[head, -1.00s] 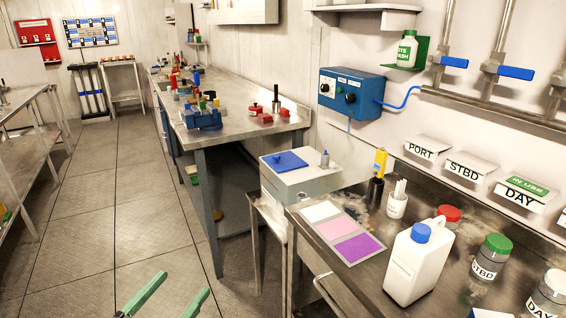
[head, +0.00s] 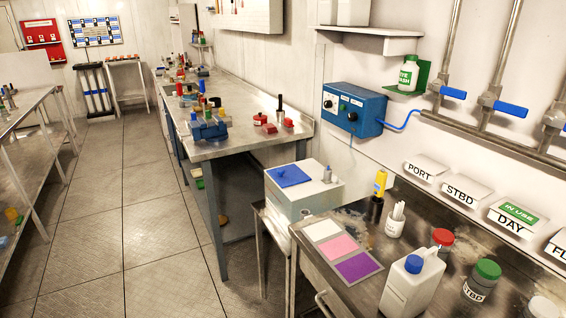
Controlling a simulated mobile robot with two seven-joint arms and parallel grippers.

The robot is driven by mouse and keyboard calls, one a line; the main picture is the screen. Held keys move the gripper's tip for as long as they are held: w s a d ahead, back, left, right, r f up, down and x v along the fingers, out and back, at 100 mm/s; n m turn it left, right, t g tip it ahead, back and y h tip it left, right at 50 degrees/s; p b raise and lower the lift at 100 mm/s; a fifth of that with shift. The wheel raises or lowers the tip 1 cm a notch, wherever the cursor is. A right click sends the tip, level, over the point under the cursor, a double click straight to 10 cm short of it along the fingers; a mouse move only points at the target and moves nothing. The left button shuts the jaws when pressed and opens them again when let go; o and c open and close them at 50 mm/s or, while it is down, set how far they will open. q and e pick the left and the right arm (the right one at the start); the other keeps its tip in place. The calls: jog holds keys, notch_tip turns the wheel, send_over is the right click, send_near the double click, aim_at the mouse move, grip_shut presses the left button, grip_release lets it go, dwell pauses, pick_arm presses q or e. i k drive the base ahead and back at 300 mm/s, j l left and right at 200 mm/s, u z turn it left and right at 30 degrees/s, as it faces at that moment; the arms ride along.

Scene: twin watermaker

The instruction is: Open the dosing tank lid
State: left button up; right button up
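The dosing tank (head: 304,197) is a pale grey box on a stand between the two benches, right of the middle in the head view. Its blue lid (head: 290,177) lies flat on top and looks shut, with a small dark knob on it. A small grey fitting (head: 327,174) stands on the tank top to the right of the lid. Neither of my grippers is in view.
A steel bench (head: 345,303) at the front right carries a white jug (head: 411,285), coloured pads (head: 343,250) and jars. A blue control box (head: 351,109) hangs on the wall behind. The floor (head: 150,225) to the left is clear.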

aim_at(289, 175)
jog(key=i+j, duration=0.25)
jog(key=i+j+z, duration=0.15)
jog(key=i+j, duration=0.15)
jog(key=j, duration=0.2)
jog(key=i+j, duration=0.25)
jog(key=j, duration=0.15)
jog(key=i+j+z, duration=0.1)
jog(key=i+j, duration=0.15)
jog(key=j, duration=0.15)
